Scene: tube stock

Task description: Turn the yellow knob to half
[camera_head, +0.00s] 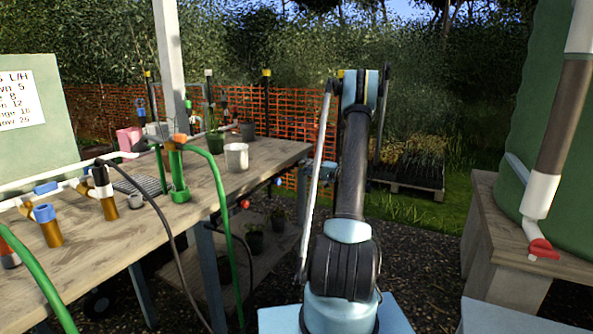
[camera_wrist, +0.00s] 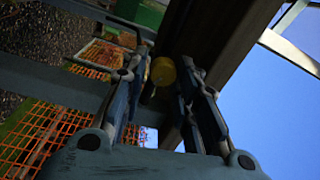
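In the wrist view a small round yellow knob (camera_wrist: 163,71) shows between the ends of my gripper's fingers (camera_wrist: 165,65), against a dark brown beam. The fingers stand apart, one on each side of it in the picture. I see slim gaps between knob and fingers, but cannot tell how deep it sits between them. The knob's setting cannot be read. In the head view my arm rises in the middle and hides my gripper. A small yellow patch by the arm's top cannot be told apart from a post cap.
A wooden bench (camera_head: 215,185) with pipes, green hoses and pots stands on the left. A green tank (camera_head: 550,130) with a red-handled tap (camera_head: 543,249) is on the right. Orange mesh fence (camera_head: 110,115) runs behind.

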